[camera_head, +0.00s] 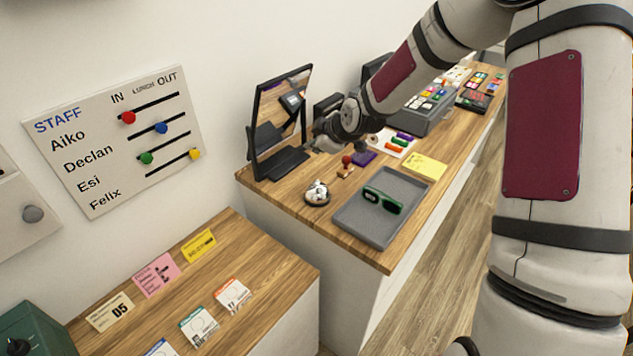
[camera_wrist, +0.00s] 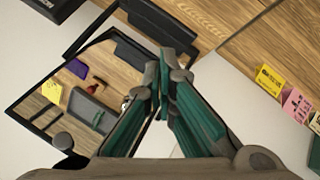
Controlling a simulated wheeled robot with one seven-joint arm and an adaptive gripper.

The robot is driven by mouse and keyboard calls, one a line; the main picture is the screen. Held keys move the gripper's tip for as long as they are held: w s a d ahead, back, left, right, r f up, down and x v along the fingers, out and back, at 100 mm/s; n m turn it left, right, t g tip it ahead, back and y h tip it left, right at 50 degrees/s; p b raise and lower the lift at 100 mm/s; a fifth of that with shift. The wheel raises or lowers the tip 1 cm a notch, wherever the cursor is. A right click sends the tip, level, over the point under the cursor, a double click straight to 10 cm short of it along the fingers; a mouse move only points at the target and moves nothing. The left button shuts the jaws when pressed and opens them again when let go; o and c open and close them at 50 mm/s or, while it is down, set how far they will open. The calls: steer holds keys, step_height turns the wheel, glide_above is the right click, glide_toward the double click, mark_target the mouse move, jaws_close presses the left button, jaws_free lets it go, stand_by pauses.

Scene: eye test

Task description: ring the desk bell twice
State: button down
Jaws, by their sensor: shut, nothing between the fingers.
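The desk bell (camera_head: 317,193) appears as a small shiny silver dome on a dark round base. It stands on the wooden counter (camera_head: 285,198), left of the grey tray. My gripper (camera_head: 322,146) is in the air above and behind the bell, beside the monitor, and apart from the bell. In the wrist view my gripper (camera_wrist: 164,72) has its green-sided fingers brought together at the tips, with nothing between them. I cannot make out the bell in the wrist view.
A red-knobbed stamp (camera_head: 346,163) and a grey tray (camera_head: 356,222) holding green glasses (camera_head: 383,200) lie near the bell. Counter in front of the bell is bare.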

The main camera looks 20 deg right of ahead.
steer(key=b, duration=0.3)
glide_above(315, 183)
step_height(315, 183, down, 6)
steer(key=shift+w+f, duration=0.1)
steer(key=shift+f, duration=1.2)
stand_by(0.4)
steer(key=shift+f+b, duration=0.35)
steer(key=shift+f, duration=0.05)
steer(key=shift+f, duration=0.45)
stand_by(0.6)
steer(key=shift+r, duration=0.9)
steer(key=shift+r+p, duration=0.1)
steer(key=shift+p, duration=0.25)
steer(key=shift+r+p, duration=1.05)
steer(key=shift+r, duration=1.35)
